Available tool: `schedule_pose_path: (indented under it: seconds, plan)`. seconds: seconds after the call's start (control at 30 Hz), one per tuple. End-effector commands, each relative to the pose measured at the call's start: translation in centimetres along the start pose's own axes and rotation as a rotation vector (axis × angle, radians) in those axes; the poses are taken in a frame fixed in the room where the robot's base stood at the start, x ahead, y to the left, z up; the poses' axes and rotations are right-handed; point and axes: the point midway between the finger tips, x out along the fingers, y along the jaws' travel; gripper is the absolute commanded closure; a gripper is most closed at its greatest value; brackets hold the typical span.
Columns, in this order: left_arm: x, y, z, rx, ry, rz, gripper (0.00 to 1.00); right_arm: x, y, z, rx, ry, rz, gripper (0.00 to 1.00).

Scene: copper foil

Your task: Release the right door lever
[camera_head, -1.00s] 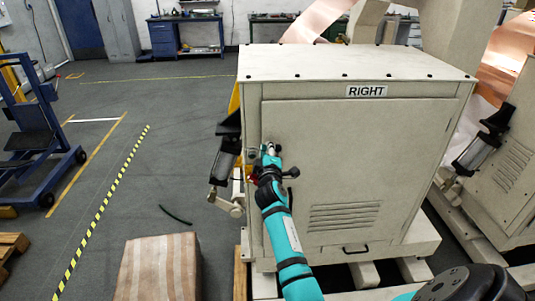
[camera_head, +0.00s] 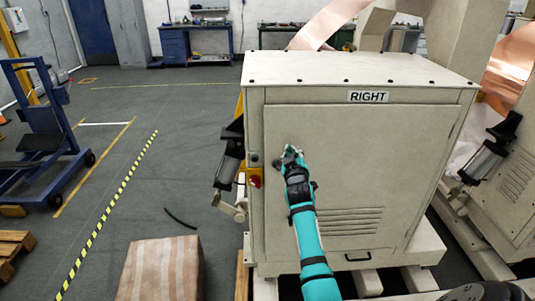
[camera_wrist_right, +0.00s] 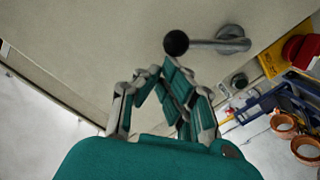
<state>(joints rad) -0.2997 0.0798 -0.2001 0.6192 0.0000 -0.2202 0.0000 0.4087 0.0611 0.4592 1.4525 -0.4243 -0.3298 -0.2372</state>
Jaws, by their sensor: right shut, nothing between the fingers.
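The cream cabinet door (camera_head: 380,145) under the RIGHT label (camera_head: 368,96) is shut. Its metal lever (camera_wrist_right: 205,43) ends in a black ball knob (camera_wrist_right: 176,43) in the right wrist view. In the head view only a dark part of the lever (camera_head: 277,164) shows, left of my gripper; the rest is hidden or too small. My right gripper (camera_head: 291,151), on a teal arm, is in front of the door by the lever. In the right wrist view my right gripper (camera_wrist_right: 162,68) is shut and empty, its fingertips near the knob with a visible gap. My left gripper is not in view.
A red switch (camera_head: 255,182) on a yellow plate sits at the cabinet's left edge. A dark cylinder (camera_head: 230,165) juts out left of the cabinet. A wrapped block (camera_head: 160,270) stands front left.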

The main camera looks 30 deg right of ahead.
Motion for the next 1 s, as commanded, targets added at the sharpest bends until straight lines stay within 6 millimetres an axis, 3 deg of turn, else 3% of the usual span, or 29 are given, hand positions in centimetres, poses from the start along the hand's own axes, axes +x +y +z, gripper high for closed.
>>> schedule_pose_path:
  seconds: [0.6,1.0]
  plan:
    - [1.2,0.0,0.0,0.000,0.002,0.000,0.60,0.2,1.6,5.4,0.549,-0.007,-0.030,1.00]
    - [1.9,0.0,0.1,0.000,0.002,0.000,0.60,0.3,1.6,7.0,0.735,-0.006,-0.040,1.00]
